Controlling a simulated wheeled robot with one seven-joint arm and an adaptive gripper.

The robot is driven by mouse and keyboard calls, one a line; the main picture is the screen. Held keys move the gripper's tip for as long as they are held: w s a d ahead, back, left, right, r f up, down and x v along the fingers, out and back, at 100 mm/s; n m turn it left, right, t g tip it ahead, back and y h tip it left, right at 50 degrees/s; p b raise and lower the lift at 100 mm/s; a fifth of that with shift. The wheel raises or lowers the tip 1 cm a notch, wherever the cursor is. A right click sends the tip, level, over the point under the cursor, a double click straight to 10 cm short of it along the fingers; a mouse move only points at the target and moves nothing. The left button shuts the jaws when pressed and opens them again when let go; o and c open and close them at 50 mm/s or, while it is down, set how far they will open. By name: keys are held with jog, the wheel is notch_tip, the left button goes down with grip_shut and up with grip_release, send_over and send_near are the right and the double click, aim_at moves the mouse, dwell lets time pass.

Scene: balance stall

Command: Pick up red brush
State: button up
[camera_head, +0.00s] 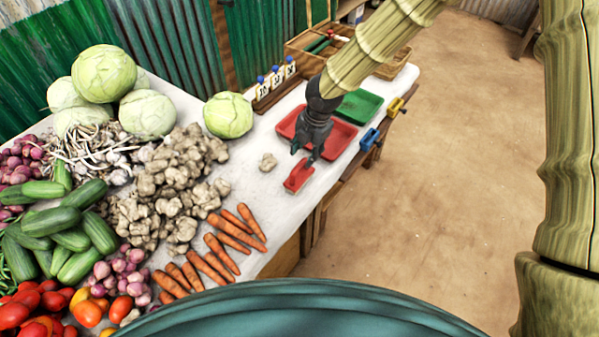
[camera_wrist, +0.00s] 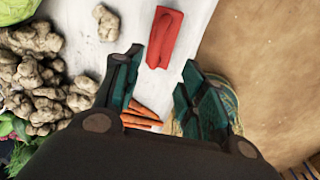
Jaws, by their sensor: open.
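The red brush (camera_head: 298,176) lies on the white table top near its right edge, just below my gripper (camera_head: 306,152) in the head view. In the wrist view the red brush (camera_wrist: 165,37) lies past the fingertips, between their lines. My gripper (camera_wrist: 162,68) is open and empty there, with its two dark green fingers spread apart. I cannot tell the exact height of the fingers above the brush.
A red tray (camera_head: 342,136) and a green tray (camera_head: 358,107) lie behind my gripper. A lone ginger piece (camera_head: 268,162) sits left of the brush. Carrots (camera_head: 236,232), a ginger heap (camera_head: 170,185) and cabbages (camera_head: 228,115) fill the left. Blue (camera_head: 369,139) and yellow (camera_head: 396,106) clamps line the right edge.

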aim_at(300, 164)
jog(key=x, duration=0.2)
jog(key=w+p+x, duration=0.1)
jog(key=x, duration=0.2)
jog(key=shift+p+x, duration=1)
jog(key=shift+x, duration=1.45)
jog(key=shift+w, duration=0.15)
jog(key=shift+c, duration=0.2)
grip_shut()
